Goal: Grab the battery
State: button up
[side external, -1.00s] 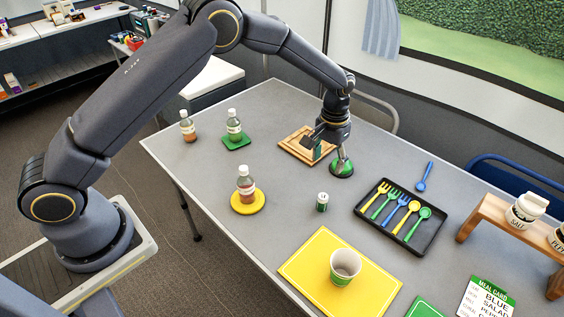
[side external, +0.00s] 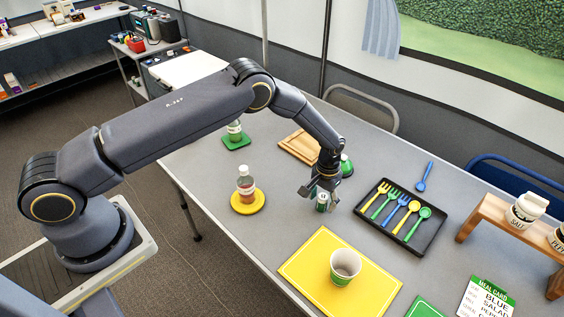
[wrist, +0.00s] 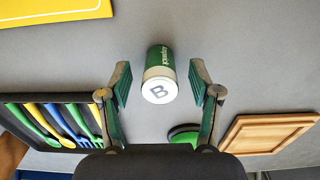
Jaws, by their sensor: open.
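The battery is a small green cylinder (side external: 322,203) with a pale end, standing on the grey table. In the wrist view the battery (wrist: 160,62) shows a white end marked with a letter B. My gripper (side external: 320,195) is open just above and around it. In the wrist view the two fingers of my gripper (wrist: 160,82) are spread to either side of the battery, with a visible gap on each side. I cannot tell exactly how low the fingertips are along the battery.
A black cutlery tray (side external: 440,222) lies to the right. A yellow mat (side external: 305,270) with a white cup (side external: 345,262) is in front. A bottle (side external: 246,184) stands on a yellow coaster (side external: 247,208) at left. A wooden board (side external: 295,145) and a green-based object (side external: 346,166) lie behind.

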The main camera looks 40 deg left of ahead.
jog(key=shift+f, duration=0.5)
grip_shut()
